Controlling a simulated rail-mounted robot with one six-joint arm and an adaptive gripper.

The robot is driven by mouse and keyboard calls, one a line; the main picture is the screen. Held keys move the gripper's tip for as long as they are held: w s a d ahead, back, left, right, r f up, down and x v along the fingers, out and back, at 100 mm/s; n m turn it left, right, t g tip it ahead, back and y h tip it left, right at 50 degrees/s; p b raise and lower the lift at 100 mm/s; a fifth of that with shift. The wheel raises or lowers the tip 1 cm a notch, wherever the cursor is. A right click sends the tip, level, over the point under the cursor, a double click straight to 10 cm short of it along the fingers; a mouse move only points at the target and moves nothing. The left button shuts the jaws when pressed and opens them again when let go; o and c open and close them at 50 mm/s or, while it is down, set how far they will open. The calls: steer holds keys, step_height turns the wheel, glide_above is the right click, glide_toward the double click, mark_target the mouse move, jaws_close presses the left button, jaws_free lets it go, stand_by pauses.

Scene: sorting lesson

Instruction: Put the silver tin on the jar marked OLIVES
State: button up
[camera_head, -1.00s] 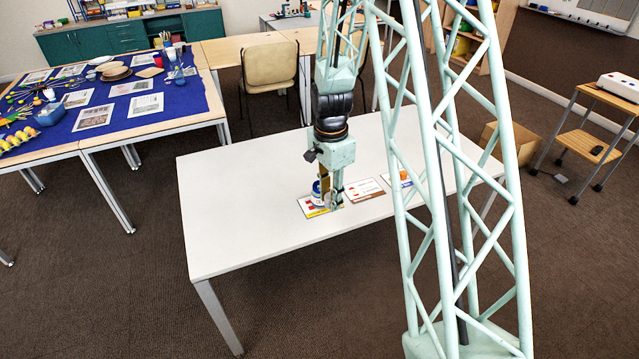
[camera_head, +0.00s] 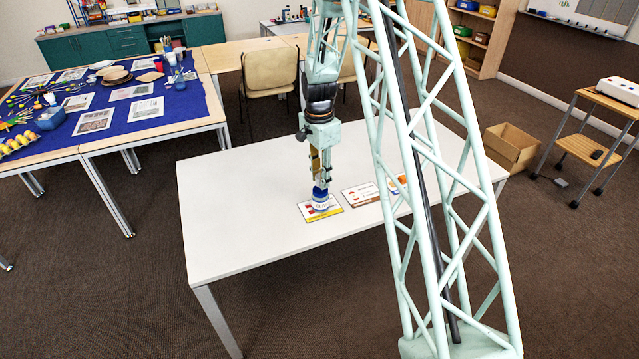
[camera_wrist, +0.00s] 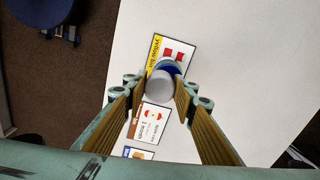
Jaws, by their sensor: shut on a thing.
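A blue and white jar (camera_head: 320,205) stands on the yellow-edged card (camera_head: 333,212); its lettering is too small to read surely. My gripper (camera_head: 320,183) points down right above the jar. In the wrist view, the gripper (camera_wrist: 163,84) has its fingers on either side of a round grey top, the silver tin (camera_wrist: 159,82), and is shut on it. Part of the jar's blue (camera_wrist: 174,68) shows behind the tin. The tin is mostly hidden in the head view. I cannot tell whether it touches the jar.
A card with a brown edge (camera_head: 360,194) lies right of the jar. Another card with an orange thing (camera_head: 402,180) lies beyond it, partly behind my lattice frame. The white table's (camera_head: 240,215) left side is clear. An open cardboard box (camera_head: 512,147) stands on the floor.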

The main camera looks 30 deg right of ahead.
steer(key=shift+w+d, duration=0.15)
steer(key=shift+w, duration=0.35)
steer(key=shift+w, duration=0.1)
steer(key=shift+w+f, duration=0.1)
steer(key=shift+w, duration=0.15)
steer(key=shift+d+f+b, duration=0.1)
steer(key=shift+f+b, duration=0.2)
steer(key=shift+f, duration=1.45)
steer(key=shift+f, duration=0.2)
steer(key=o, duration=0.9)
steer(key=shift+r, duration=0.15)
steer(key=shift+r+p, duration=0.65)
steer(key=shift+r, duration=5.4)
